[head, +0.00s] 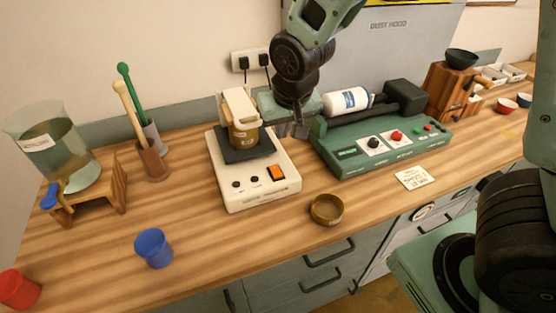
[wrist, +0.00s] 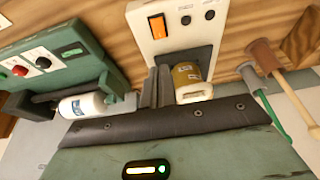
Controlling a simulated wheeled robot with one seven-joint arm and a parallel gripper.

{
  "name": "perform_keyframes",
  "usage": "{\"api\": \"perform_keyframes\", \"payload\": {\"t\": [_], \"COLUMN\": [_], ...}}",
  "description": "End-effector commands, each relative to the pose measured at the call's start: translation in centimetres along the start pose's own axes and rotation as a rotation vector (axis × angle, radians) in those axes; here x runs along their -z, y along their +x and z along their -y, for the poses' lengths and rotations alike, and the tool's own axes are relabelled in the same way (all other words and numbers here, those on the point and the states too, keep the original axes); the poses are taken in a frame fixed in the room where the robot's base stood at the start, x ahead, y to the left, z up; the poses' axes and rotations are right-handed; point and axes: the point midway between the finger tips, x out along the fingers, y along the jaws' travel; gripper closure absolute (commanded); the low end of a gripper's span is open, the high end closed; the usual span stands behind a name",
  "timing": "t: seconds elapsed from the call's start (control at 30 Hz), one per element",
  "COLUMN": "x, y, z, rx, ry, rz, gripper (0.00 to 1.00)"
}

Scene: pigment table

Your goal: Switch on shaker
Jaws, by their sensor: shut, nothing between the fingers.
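The white machine (head: 255,187), which I take to be the shaker, stands mid-table with a dark pad on top. A brown-gold container (head: 243,136) with a cream clamp over it stands on the pad. An orange rocker switch (head: 277,173) sits at the right of its front panel, beside two small black knobs. My gripper (head: 292,130) is shut and empty, in the air just right of the container and behind the switch. In the wrist view the shut fingers (wrist: 156,86) point toward the machine's panel, with the orange switch (wrist: 158,26) ahead of them.
A green machine (head: 385,146) with knobs and a white bottle (head: 346,101) stands close on the right. A brass bowl (head: 327,209) lies in front. A blue cup (head: 153,248) and a tool holder (head: 153,160) are left.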

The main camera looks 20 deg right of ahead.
Motion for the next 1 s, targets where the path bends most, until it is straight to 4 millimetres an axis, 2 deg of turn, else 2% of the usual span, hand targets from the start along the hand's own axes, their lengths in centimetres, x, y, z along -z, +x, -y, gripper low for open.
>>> {"api": "perform_keyframes", "payload": {"t": [0.17, 0.7, 1.0], "x": [-0.1, -0.2, -0.8], "y": [1.7, 10.3, 13.2], "z": [-0.1, 0.0, 0.0], "rx": [-0.003, -0.002, 0.000], "ry": [0.000, -0.001, -0.001], "rz": [0.005, 0.005, 0.002], "gripper": [1.00, 1.00, 1.00]}}
